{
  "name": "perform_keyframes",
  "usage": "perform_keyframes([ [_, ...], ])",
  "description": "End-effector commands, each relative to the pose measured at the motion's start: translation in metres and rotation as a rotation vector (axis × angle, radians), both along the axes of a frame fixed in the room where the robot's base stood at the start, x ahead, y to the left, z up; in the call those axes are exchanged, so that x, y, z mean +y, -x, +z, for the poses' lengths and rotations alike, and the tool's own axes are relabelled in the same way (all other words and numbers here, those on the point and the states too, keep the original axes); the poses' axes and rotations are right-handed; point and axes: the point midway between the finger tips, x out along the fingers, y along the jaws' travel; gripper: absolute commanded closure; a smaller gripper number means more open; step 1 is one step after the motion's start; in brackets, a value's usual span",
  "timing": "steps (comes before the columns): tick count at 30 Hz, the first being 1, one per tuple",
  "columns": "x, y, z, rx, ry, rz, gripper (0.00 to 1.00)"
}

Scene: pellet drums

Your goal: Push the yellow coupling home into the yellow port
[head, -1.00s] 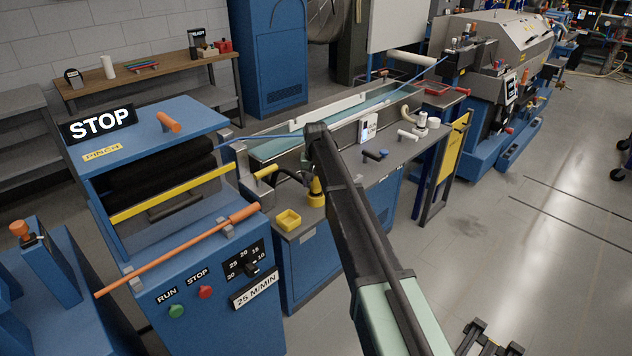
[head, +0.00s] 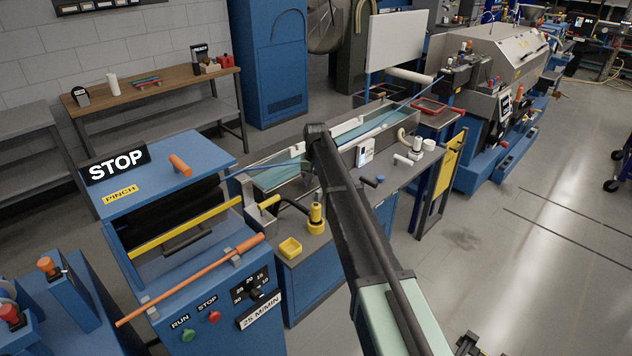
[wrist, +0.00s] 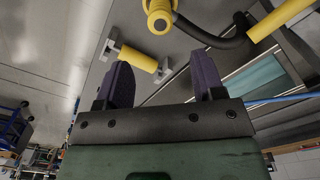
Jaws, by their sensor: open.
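A yellow upright fitting (head: 316,220) with a black hose stands on the grey bench. A yellow cylinder (head: 269,202) sits left of it, by the trough's near end. I cannot tell for sure which is the coupling and which the port. In the wrist view a round yellow end (wrist: 160,18) with the black hose shows at the top, and a yellow bar (wrist: 282,17) at the upper right. A short yellow cylinder (wrist: 138,58) between grey brackets lies just ahead of my gripper (wrist: 163,80). The gripper is open, with nothing between its fingers; the arm hides it in the head view.
The blue pinch unit (head: 190,152) stands to the left, with an orange lever (head: 190,278).

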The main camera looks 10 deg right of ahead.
Motion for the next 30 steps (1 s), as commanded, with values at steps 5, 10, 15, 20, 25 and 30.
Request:
perform_keyframes([
  [5, 0.000, 0.074, -0.002, 0.000, 0.000, 0.028, 0.38],
  [10, -0.001, 0.261, -0.002, 0.000, 0.001, 0.112, 0.38],
  [15, -0.001, 0.387, -0.002, 0.000, 0.001, 0.181, 0.38],
  [20, -0.001, 0.406, -0.002, 0.000, 0.001, 0.198, 0.38],
  [25, -0.001, 0.403, -0.003, 0.000, 0.001, 0.197, 0.38],
  [30, -0.001, 0.402, -0.037, 0.000, 0.001, 0.197, 0.38],
])
